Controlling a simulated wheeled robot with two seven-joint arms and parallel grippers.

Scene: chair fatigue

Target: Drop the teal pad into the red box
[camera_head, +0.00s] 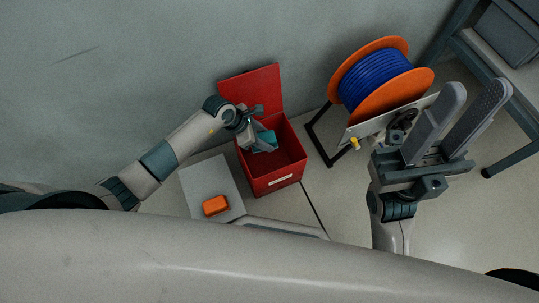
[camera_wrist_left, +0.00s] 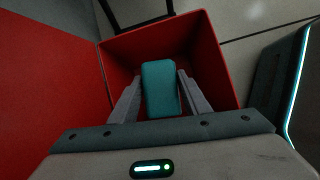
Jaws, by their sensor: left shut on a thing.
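The teal pad (camera_head: 267,138) is held by my left gripper (camera_head: 262,142) over the opening of the red box (camera_head: 270,180). In the left wrist view, the teal pad (camera_wrist_left: 160,88) lies between the two fingers of my left gripper (camera_wrist_left: 160,92), with the inside of the red box (camera_wrist_left: 211,65) around and beyond it. The box's lid stands open at the back. How far the pad is above the box floor I cannot tell. My right gripper (camera_head: 470,110) is open and empty, its two fingers spread, at the right of the head view.
An orange block (camera_head: 215,205) lies on a grey slab (camera_head: 205,178) left of the box. A cable reel (camera_head: 365,80) with blue cable and orange flanges stands on a frame to the right. A shelf with grey bins (camera_head: 507,40) is at the upper right.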

